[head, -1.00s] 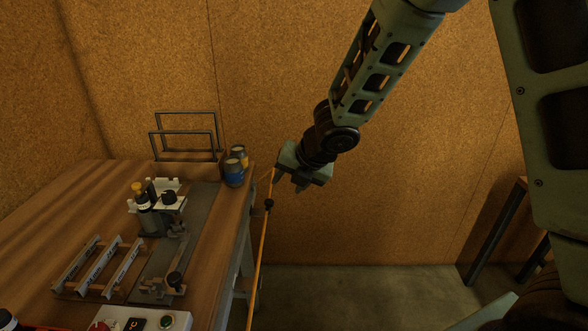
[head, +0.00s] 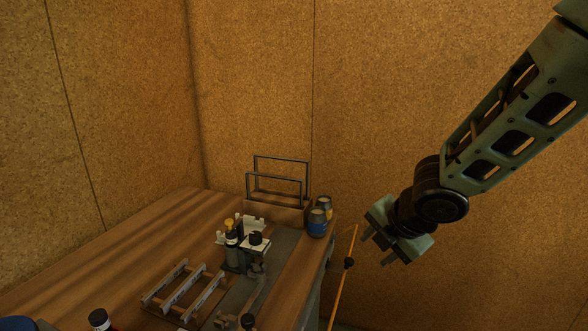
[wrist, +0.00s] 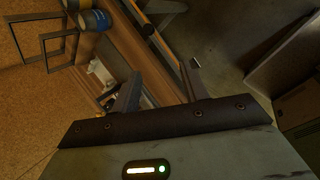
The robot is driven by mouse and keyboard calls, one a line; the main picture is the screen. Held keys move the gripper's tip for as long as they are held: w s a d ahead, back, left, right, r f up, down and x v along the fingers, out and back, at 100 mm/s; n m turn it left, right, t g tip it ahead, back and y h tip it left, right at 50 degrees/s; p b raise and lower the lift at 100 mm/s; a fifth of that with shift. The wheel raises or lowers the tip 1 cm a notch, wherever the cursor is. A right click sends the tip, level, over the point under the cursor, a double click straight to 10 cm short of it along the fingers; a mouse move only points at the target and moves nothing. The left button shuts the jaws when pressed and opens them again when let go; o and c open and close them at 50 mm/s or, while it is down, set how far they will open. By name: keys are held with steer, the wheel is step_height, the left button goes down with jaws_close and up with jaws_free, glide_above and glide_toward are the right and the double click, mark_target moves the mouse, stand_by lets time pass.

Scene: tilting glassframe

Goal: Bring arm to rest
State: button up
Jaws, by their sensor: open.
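My gripper (head: 376,248) is at the right of the head view, in the air beyond the right edge of the wooden table (head: 120,245). Its jaws are apart with nothing between them. The wrist view also shows the open fingers (wrist: 160,85) with the table edge and floor beyond. My arm reaches in from the upper right, bent at the wrist joint. An orange pole with a black knob (head: 341,275) stands just left of and below the gripper; I cannot tell whether they touch.
On the table are a wire frame rack (head: 280,182), a blue can (head: 317,224) with another behind it, a fixture with bottles (head: 240,250), and a slatted rack (head: 185,290). Cork-like walls (head: 400,80) close off the back and left. Floor shows in the wrist view (wrist: 225,50).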

steer(key=s+a+r+m+g, duration=0.1)
steer(key=s+a+m+g, duration=0.1)
steer(key=s+m, duration=0.6)
steer(key=s+a+r+m+g+h, duration=0.1)
steer(key=s+a+m+g, duration=0.2)
steer(key=s+m, duration=0.6)
steer(key=s+g, duration=0.1)
steer(key=s, duration=0.8)
steer(key=shift+s+m, duration=0.25)
steer(key=shift+m, duration=0.05)
